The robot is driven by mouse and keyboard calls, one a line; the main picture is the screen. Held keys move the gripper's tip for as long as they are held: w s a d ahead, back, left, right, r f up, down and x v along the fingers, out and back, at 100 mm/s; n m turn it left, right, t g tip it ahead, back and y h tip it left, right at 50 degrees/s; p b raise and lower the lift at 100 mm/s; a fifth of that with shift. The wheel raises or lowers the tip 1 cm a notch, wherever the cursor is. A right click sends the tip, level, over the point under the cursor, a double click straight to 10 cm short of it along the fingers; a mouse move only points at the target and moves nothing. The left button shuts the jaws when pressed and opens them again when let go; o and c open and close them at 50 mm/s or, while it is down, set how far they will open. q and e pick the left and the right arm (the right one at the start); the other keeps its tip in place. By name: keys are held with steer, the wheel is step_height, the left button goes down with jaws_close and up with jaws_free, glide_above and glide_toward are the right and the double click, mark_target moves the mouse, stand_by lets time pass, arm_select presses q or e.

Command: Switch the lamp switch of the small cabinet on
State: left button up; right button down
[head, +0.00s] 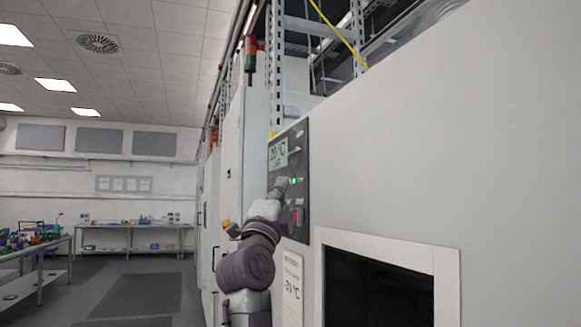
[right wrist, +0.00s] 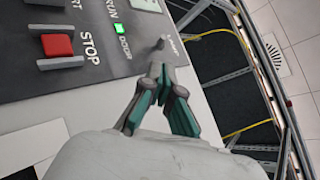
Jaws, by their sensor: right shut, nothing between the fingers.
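The small cabinet (head: 375,130) is a large pale wall with a dark control panel (head: 302,165). In the right wrist view, a small dark toggle (right wrist: 159,45) stands on the panel near its edge, beside a short label too small to read surely. It looks like the lamp switch; which way it is set I cannot tell. My right gripper (head: 284,181) is at the panel. In the right wrist view its fingers (right wrist: 164,76) are shut and empty, with the tips close to the toggle; contact is unclear. My left gripper is not in view.
A green light (right wrist: 120,29) and a red STOP button (right wrist: 57,45) sit on the same panel. A dark window opening (head: 375,290) is below right. Open floor (head: 130,295) and workbenches (head: 135,228) lie left.

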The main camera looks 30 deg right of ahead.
mark_target(297, 153)
steer(key=p+x, duration=0.4)
steer(key=x, duration=0.5)
steer(key=shift+s+r, duration=0.1)
steer(key=shift+w+d+r, duration=0.2)
steer(key=shift+w+d, duration=0.1)
steer(key=shift+d, duration=0.05)
